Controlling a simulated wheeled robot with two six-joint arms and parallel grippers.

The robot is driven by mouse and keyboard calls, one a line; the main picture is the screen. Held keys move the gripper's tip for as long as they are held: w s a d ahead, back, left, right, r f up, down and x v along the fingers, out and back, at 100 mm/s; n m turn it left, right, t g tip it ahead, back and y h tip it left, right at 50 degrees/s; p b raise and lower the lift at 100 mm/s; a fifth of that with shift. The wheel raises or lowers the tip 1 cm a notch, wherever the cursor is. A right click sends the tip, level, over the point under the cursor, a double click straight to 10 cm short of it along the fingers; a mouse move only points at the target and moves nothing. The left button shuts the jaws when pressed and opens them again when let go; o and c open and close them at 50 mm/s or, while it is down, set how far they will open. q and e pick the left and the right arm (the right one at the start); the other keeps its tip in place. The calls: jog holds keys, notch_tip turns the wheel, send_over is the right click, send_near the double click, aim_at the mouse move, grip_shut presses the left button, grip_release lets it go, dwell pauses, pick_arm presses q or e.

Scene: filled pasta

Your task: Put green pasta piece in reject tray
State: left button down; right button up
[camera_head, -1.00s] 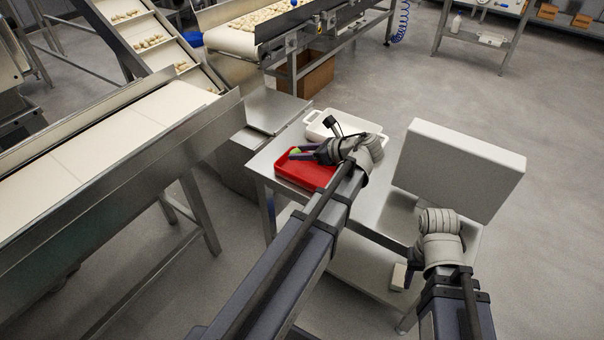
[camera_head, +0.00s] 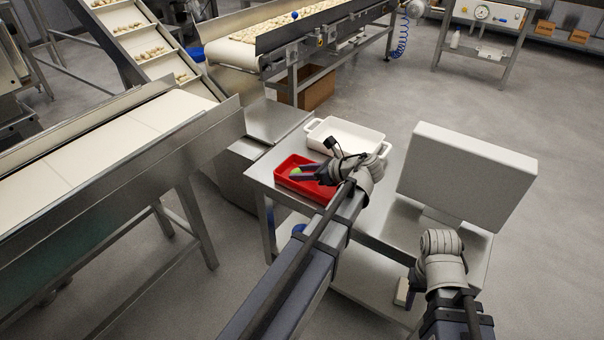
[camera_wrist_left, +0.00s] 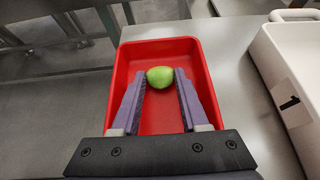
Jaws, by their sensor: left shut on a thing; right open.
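My left gripper (camera_head: 298,173) is shut on the green pasta piece (camera_wrist_left: 160,76), which shows between the two fingertips in the left wrist view. In the head view the green piece (camera_head: 295,171) shows at the fingertips, over the red tray (camera_head: 283,164). In the left wrist view the red tray (camera_wrist_left: 160,47) lies under and around the fingers. Whether the piece touches the tray floor is hard to tell. My right gripper (camera_head: 415,284) is at the lower right by the table's edge, away from the tray, open and partly hidden by its wrist.
A white tray (camera_head: 345,129) stands just behind the red one; its side bears a "1" label (camera_wrist_left: 292,106) in the wrist view. A large pale box-shaped panel (camera_head: 465,175) rises at the table's right. A conveyor (camera_head: 90,160) runs along the left.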

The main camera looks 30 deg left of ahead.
pick_arm(q)
jog(key=shift+c, duration=2.1)
grip_release()
jog(key=shift+f, duration=0.1)
jog(key=shift+r, duration=0.3)
jog(key=p+v, duration=0.5)
jog(key=v, duration=0.5)
jog(key=shift+d+r+p, duration=0.1)
jog(key=shift+d+p, duration=0.2)
jog(key=shift+s+d+r, duration=0.1)
jog(key=shift+d+r, duration=0.15)
jog(key=shift+d, duration=0.4)
